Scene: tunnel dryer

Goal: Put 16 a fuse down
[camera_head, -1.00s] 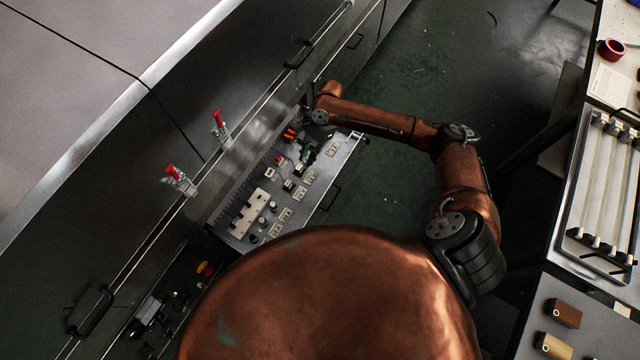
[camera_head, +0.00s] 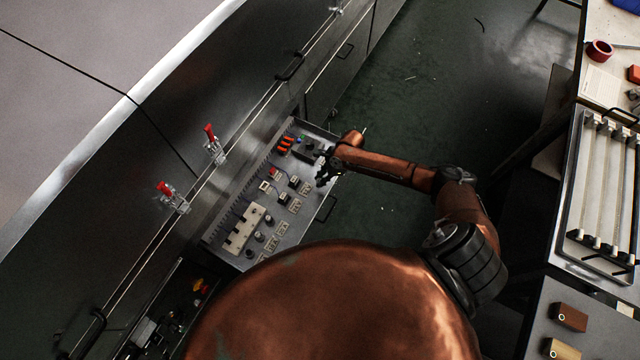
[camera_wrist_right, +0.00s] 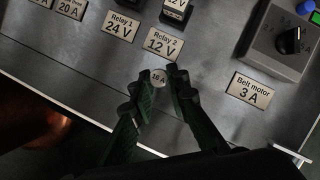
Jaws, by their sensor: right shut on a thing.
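My right gripper (camera_head: 322,178) is at the right edge of the grey component panel (camera_head: 225,252). The fuse is over bare panel just below the "Relay 2 12 V" label (camera_wrist_right: 163,43). I cannot tell whether it touches the panel. The fingers hide its lower part. My left gripper is not in view.
In the wrist view, a "Belt motor 3 A" label (camera_wrist_right: 251,90) and a grey box with a black knob (camera_wrist_right: 291,40) are to the right. The "Relay 1 24 V" label (camera_wrist_right: 120,27) is up left. Red-handled clamps (camera_head: 213,146) stand beside the panel.

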